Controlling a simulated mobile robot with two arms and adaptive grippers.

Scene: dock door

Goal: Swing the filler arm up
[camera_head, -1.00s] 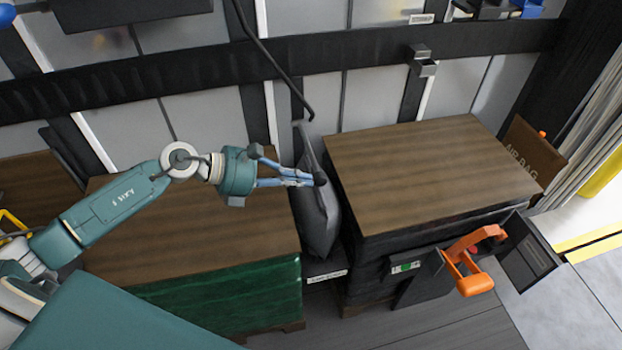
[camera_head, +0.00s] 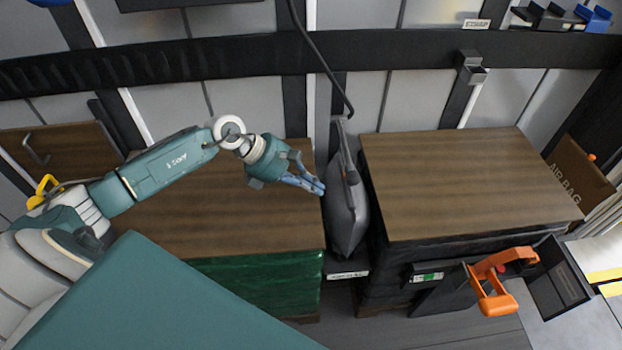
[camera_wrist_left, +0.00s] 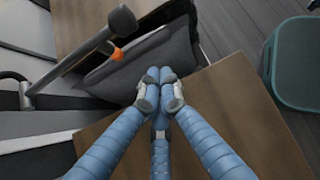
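The filler arm (camera_head: 345,150) is a dark, slim bar with a round black knob, standing over a grey air bag (camera_head: 347,220) in the gap between two wood-topped loads. In the left wrist view the filler arm (camera_wrist_left: 80,60) runs up from a pivot at the left to its knob, with a small orange part beside it on the bag. My left gripper (camera_head: 318,188) is left of the knob, apart from it, above the left load's edge. Its blue fingers have their tips together in the left wrist view (camera_wrist_left: 160,90), with nothing between them. My right gripper is out of view.
The left load (camera_head: 225,215) and right load (camera_head: 465,185) flank the gap. A black hose (camera_head: 325,65) hangs above it. An orange tool (camera_head: 492,285) sits at the right load's front. A brown air bag box (camera_head: 575,170) is at the right.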

